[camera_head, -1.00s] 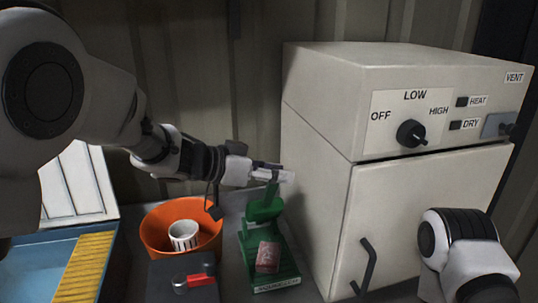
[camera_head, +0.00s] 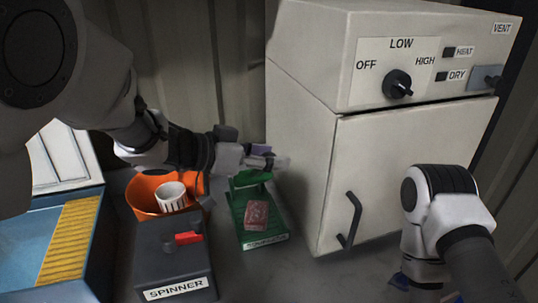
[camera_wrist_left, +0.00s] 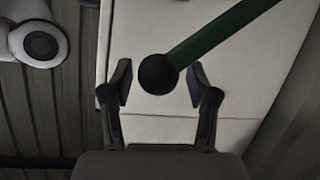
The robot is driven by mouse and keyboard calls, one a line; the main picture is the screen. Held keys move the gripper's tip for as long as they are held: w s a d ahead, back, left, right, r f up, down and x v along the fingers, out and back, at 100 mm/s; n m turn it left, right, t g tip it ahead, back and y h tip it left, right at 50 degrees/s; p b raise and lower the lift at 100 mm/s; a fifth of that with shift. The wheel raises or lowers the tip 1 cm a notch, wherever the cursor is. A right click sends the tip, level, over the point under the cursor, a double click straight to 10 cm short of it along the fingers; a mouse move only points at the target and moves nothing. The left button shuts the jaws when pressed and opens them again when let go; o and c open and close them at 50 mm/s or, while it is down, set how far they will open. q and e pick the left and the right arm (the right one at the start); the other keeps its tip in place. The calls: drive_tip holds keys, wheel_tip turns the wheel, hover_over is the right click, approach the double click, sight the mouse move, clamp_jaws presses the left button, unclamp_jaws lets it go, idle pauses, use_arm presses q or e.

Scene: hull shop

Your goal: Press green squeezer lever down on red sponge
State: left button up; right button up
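The green squeezer (camera_head: 279,222) stands on the bench left of the cabinet. The red sponge (camera_head: 256,215) lies on its base. My left gripper (camera_head: 272,162) is above the back of the squeezer and hides much of the lever and its top end. In the left wrist view, the green lever (camera_wrist_left: 215,40) slants in from the upper right and ends in a black knob (camera_wrist_left: 158,74). The knob shows between the two parted fingers, with a gap at each side. My right gripper (camera_head: 402,283) is low at the right, mostly hidden by its arm; its opening cannot be made out.
The cream cabinet (camera_head: 400,175) with knob and door handle stands close to the squeezer's right. A dark spinner box (camera_head: 172,262) with a red lever is at front left. Behind it is an orange bucket (camera_head: 142,190) holding a striped white cup (camera_head: 172,197). A blue tray (camera_head: 30,250) lies far left.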

use_arm(q)
drive_tip(key=shift+a+r, duration=0.1)
drive_tip(key=shift+s+a+r, duration=0.1)
drive_tip(key=shift+a+r, duration=0.05)
drive_tip(key=shift+a, duration=0.1)
drive_tip(key=v, duration=1.1)
